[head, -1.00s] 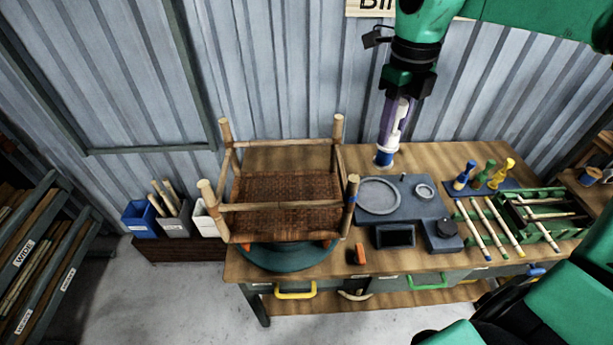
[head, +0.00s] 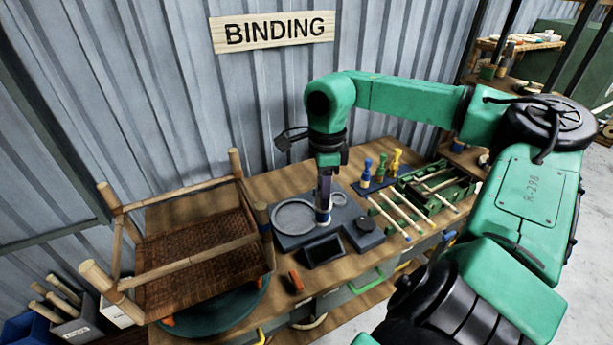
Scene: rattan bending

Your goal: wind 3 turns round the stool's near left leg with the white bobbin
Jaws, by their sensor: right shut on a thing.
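The stool (head: 190,270) stands at the left of the bench with its woven seat low and its posts pointing up. Its near left leg (head: 108,285) is pale, and I see no wrapping on it. The stool rests on a round green turntable (head: 225,312). Most of the bobbin is hidden by the fingers. The gripper is right of the stool, apart from it. My left gripper is out of view.
The grey tray (head: 347,222) lies right of the stool. Blue, green and yellow bobbins (head: 381,170) stand behind it. A green rack (head: 447,186) with pale rods is at the right. An orange block (head: 296,281) lies near the front edge. Bins (head: 75,330) stand at lower left.

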